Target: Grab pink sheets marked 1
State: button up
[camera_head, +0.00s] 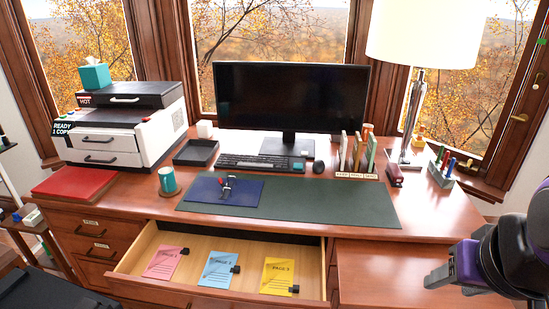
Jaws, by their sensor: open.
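A pink sheet (163,262) with a black clip at its upper right lies in the left part of the open desk drawer (146,240). Its printed heading is too small to read clearly. A blue sheet (217,271) lies to its right, and a yellow sheet (278,277) reading "PAGE 3" lies further right; each has a black clip. My gripper (428,281) is at the lower right, over the right end of the desk. It is open and empty, well apart from the pink sheet.
A green desk mat (330,205) with a blue folder (212,192) lies behind the drawer. A teal mug (167,180), a printer (120,140), a monitor (290,98), a lamp (414,110) and a pen holder (441,174) stand on the desk. The desk's front right is clear.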

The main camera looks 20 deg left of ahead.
aim_at(163, 264)
jog(key=u, duration=1.9)
